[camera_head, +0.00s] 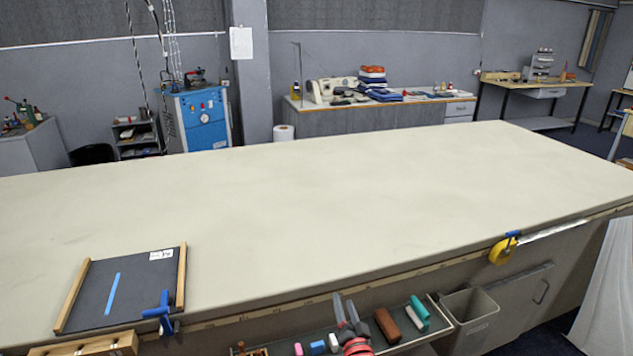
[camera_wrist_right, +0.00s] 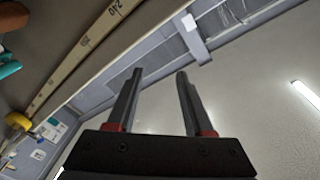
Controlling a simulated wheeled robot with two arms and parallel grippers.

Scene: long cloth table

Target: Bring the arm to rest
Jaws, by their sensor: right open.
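My right gripper (camera_head: 346,300) shows at the bottom middle of the head view, in front of the table's near edge and over the tool tray. Its two grey fingers point up and have red parts at their base. In the right wrist view my right gripper (camera_wrist_right: 160,72) has its fingers apart with nothing between them. My left gripper is not in view.
The long cloth table (camera_head: 330,205) is mostly clear. A dark board (camera_head: 90,290) with wooden sides and a blue clamp (camera_head: 162,312) is at its near left. A tray (camera_head: 410,340) of small items and a grey bin (camera_head: 470,315) are at the front edge. A yellow tape (camera_head: 502,252) hangs there.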

